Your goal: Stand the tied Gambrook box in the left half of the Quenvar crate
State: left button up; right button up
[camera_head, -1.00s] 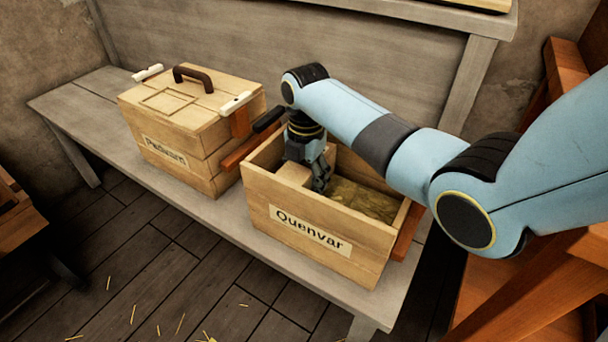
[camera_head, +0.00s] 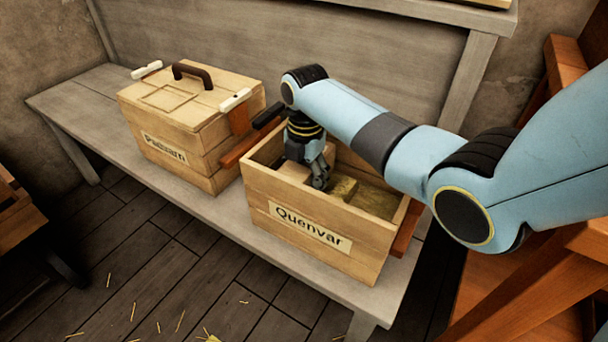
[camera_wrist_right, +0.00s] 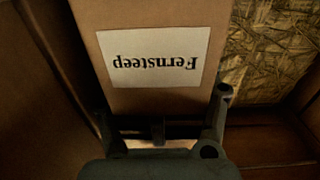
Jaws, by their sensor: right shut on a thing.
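The Quenvar crate (camera_head: 335,250) stands open on the bench, with straw in its right half. My right gripper (camera_head: 319,178) reaches down inside it. A tan box (camera_head: 291,173) is in the crate's left part, partly hidden by the gripper. In the right wrist view, a box with an upside-down "Fernsteep" label (camera_wrist_right: 153,57) lies between the fingers of my right gripper (camera_wrist_right: 162,105), which is shut on it. No Gambrook name and no tie can be read on it. Whether it touches the crate floor is unclear. My left gripper is not in view.
A lidded wooden box (camera_head: 190,120) with a dark handle stands on the bench (camera_head: 75,97) just left of the crate. Straw (camera_wrist_right: 263,50) lies right of the held box. Bare bench lies at the far left.

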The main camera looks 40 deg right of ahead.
jog(key=shift+s+f, duration=0.15)
jog(key=shift+f, duration=0.15)
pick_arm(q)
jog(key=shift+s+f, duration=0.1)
pick_arm(e)
jog(key=o, duration=1.3)
jog(key=shift+s+a+f, duration=0.1)
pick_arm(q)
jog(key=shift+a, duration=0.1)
pick_arm(e)
notch_tip(320, 180, up, 12)
jog(key=shift+r, duration=0.25)
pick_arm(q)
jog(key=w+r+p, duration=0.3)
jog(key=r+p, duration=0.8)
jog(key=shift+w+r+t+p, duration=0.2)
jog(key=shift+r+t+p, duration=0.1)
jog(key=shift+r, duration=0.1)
pick_arm(e)
notch_tip(320, 180, up, 9)
jog(key=shift+r, duration=0.2)
